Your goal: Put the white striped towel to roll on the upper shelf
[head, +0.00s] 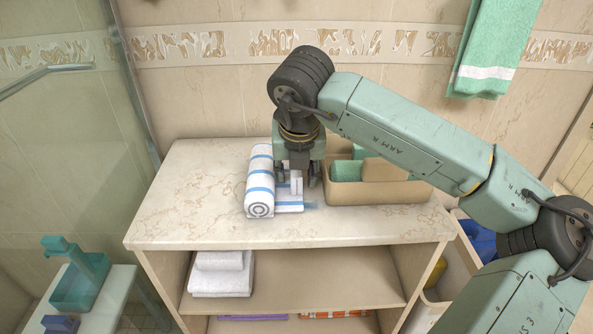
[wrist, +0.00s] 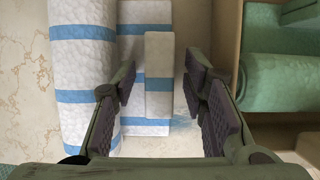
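A white towel roll with blue stripes (head: 260,182) lies on the marble counter top (head: 190,190). It also shows at the left in the wrist view (wrist: 80,80). Just right of it lies a flatter white, blue-striped towel piece (head: 290,207), with a narrow folded strip (wrist: 158,75) on top. I cannot tell whether roll and flat piece are joined. My gripper (head: 298,182) points down over the flat piece. In the wrist view its fingers (wrist: 162,88) are open, one on each side of the strip, with a gap at the right finger. Contact at the left finger is unclear.
A tan bin (head: 385,194) with green towels (head: 380,170) stands close right of my gripper. Folded white towels (head: 222,275) lie on the shelf below (head: 315,275). The counter's left part and front strip are clear. A tiled wall (head: 200,95) stands behind.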

